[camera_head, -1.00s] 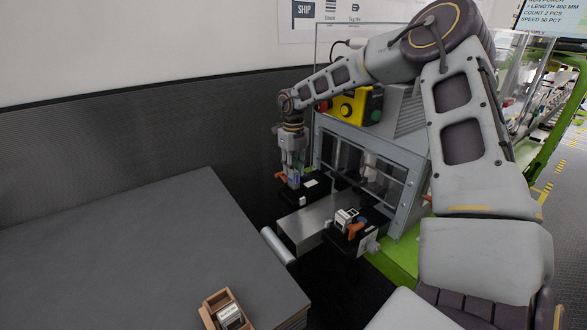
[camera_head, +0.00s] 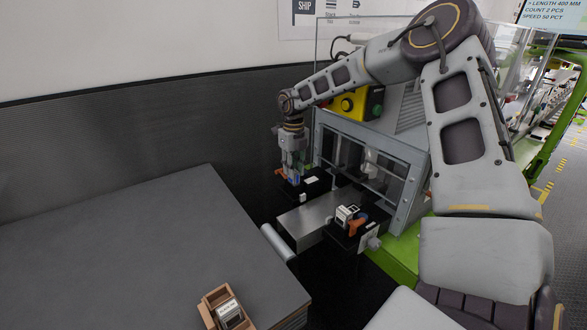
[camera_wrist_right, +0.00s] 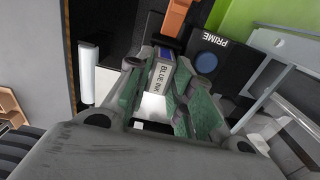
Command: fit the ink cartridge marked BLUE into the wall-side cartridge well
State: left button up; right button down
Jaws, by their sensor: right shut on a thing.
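My right gripper (camera_head: 292,168) is shut on the BLUE ink cartridge (camera_head: 294,180), over the wall-side cartridge well (camera_head: 315,191). In the right wrist view, the cartridge (camera_wrist_right: 160,75) shows a white BLUE INK label and a blue band between the green-grey fingers of the gripper (camera_wrist_right: 160,90). An orange latch (camera_head: 280,171) stands at the well; it also shows in the wrist view (camera_wrist_right: 175,18). I cannot tell how deep the cartridge sits, as the fingers hide its lower part. My left gripper is not in view.
A white cartridge (camera_head: 345,214) stands at the nearer well, beside another orange latch (camera_head: 358,226). A metal block (camera_head: 305,221) lies between the wells. A wooden box (camera_head: 212,297) with a labelled cartridge (camera_head: 229,313) stands on the grey table (camera_head: 130,250). A PRIME button (camera_wrist_right: 206,62) sits close to the fingers.

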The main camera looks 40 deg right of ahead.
jog(key=shift+f, duration=0.15)
jog(key=c, duration=1.2)
grip_release()
jog(key=shift+o, duration=0.2)
